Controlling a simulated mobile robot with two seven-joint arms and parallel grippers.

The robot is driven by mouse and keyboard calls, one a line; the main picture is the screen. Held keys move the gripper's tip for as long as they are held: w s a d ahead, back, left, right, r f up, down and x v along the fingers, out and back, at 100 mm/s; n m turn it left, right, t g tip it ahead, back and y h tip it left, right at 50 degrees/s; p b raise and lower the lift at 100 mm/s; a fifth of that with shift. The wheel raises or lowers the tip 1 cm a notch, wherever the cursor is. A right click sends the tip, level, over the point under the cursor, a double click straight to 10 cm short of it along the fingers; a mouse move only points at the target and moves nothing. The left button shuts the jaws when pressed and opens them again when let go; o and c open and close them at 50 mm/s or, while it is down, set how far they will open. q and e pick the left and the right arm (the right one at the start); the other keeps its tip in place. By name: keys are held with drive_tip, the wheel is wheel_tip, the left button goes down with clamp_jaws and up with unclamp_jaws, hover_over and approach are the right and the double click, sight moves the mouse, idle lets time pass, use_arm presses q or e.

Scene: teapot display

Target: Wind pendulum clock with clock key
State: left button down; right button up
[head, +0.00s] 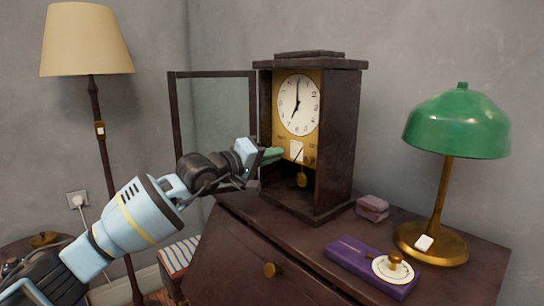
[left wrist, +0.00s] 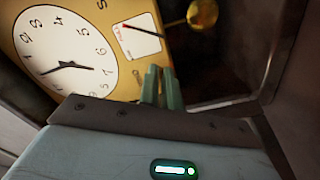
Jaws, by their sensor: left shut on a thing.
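The pendulum clock (head: 335,130) is a dark wooden case on the desk, with its glass door (head: 214,125) swung open to the left. Its white dial (head: 298,104) sits on a gold plate, with the pendulum (head: 302,180) below. The dial (left wrist: 65,52) and pendulum bob (left wrist: 202,13) also show in the left wrist view. My left gripper (head: 272,154) is at the left edge of the gold plate, below the dial. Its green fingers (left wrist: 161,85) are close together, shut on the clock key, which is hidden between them. My right gripper is out of view.
On the desk (head: 240,240), right of the clock, are a small pink box (head: 372,207), a purple box (head: 350,258), a white round lidded piece (head: 393,268) and a green lamp (head: 458,125). A floor lamp (head: 88,40) stands at the left.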

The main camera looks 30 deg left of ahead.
use_arm(q)
drive_tip(key=c, duration=1.6)
unclamp_jaws()
drive_tip(key=b+v, duration=0.1)
drive_tip(key=v, duration=0.6)
drive_tip(key=shift+s+a+b, duration=0.15)
drive_tip(key=shift+s+b, duration=0.15)
drive_tip(key=shift+s, duration=0.1)
